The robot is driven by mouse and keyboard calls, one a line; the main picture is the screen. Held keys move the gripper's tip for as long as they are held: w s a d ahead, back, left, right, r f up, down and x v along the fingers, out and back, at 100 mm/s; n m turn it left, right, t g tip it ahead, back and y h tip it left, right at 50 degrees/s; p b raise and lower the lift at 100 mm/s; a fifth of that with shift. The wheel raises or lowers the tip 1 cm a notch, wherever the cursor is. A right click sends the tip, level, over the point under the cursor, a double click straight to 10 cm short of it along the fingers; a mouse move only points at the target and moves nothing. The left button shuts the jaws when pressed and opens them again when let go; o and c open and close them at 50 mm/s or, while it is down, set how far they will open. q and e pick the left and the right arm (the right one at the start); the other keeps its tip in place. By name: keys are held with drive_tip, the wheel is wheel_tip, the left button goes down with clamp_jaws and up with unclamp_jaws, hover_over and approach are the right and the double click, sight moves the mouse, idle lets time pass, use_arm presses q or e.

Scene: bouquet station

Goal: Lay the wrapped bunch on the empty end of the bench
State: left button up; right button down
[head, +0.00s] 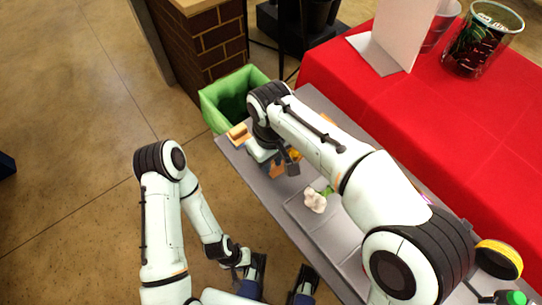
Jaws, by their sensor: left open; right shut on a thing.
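My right gripper (275,160) reaches over the far end of the grey bench (262,186) and is shut. The wrapped bunch is mostly hidden under it; a brownish patch and a bit of orange (296,153) show beside the fingers, likely parts of it. I cannot tell whether it touches the bench. A tan piece (238,133) shows at the bench's far edge, left of the gripper; I cannot tell whether it belongs to the bunch. My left gripper (282,266) is open and empty, low in the picture, off the bench's left edge.
A white bloom with green (315,200) lies on a grey panel on the bench. A green-lined bin (226,98) stands just past the bench's far end. A red-covered table (450,125) runs along the right. A yellow-and-black round item (499,259) sits at lower right.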

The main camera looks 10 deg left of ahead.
idle(0.8)
drive_tip(key=shift+f+p, duration=0.25)
drive_tip(key=shift+p, duration=0.15)
idle(0.5)
drive_tip(key=shift+c, duration=2.4)
unclamp_jaws()
